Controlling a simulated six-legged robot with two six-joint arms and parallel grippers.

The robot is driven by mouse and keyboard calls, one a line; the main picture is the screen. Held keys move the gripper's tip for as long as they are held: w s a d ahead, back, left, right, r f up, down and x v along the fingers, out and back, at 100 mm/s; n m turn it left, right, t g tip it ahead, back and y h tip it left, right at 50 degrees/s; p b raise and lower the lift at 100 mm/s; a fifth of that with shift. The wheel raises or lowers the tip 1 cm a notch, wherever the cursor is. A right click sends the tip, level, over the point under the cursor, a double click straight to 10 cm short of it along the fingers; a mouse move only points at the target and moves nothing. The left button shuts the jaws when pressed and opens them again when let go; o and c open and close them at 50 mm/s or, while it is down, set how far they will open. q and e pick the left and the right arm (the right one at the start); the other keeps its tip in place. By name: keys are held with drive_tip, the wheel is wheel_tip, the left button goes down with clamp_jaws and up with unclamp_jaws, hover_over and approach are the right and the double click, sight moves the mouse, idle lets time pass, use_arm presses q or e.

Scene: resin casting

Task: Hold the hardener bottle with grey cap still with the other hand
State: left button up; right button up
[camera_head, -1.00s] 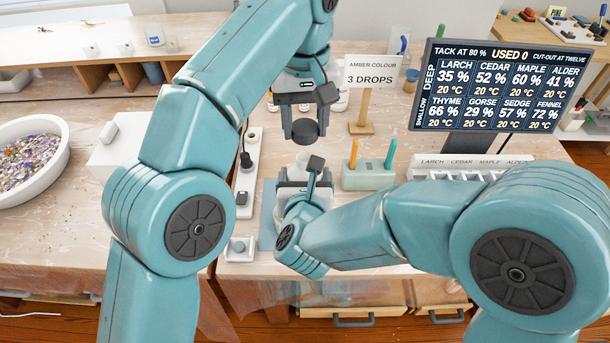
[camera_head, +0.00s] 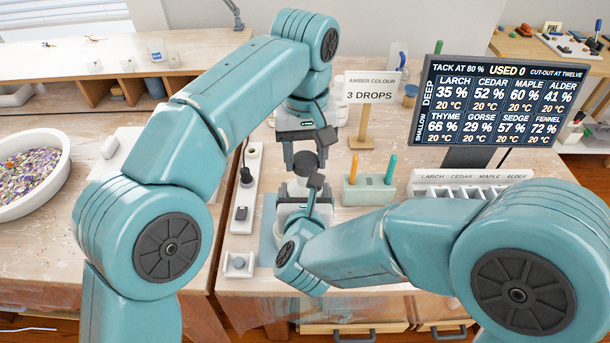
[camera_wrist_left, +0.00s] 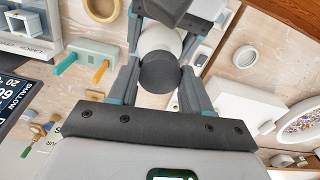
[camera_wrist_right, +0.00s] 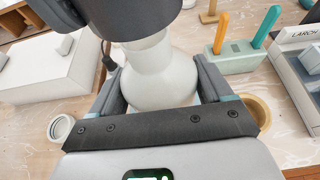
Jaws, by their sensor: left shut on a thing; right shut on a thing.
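The hardener bottle is white with a rounded shoulder and a narrower neck; it stands upright in the right wrist view (camera_wrist_right: 160,82) and shows partly in the head view (camera_head: 291,188). My right gripper (camera_head: 298,205) is shut around its body. The dark grey cap (camera_wrist_left: 160,73) is a round disc between the fingers of my left gripper (camera_head: 305,165), which is shut on it directly above the bottle. In the right wrist view the dark cap (camera_wrist_right: 130,12) is at the neck's top; I cannot tell whether it touches. My right arm hides the bottle's lower part.
A stand with orange and teal sticks (camera_head: 368,190) is right of the bottle. Behind it are the "3 drops" sign (camera_head: 374,88) and the display screen (camera_head: 497,100). A white power strip (camera_head: 245,190) lies left. A white bowl (camera_head: 62,175) is far left.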

use_arm(q)
drive_tip(key=shift+f, duration=0.1)
drive_tip(key=shift+f, duration=0.8)
drive_tip(key=shift+f, duration=0.5)
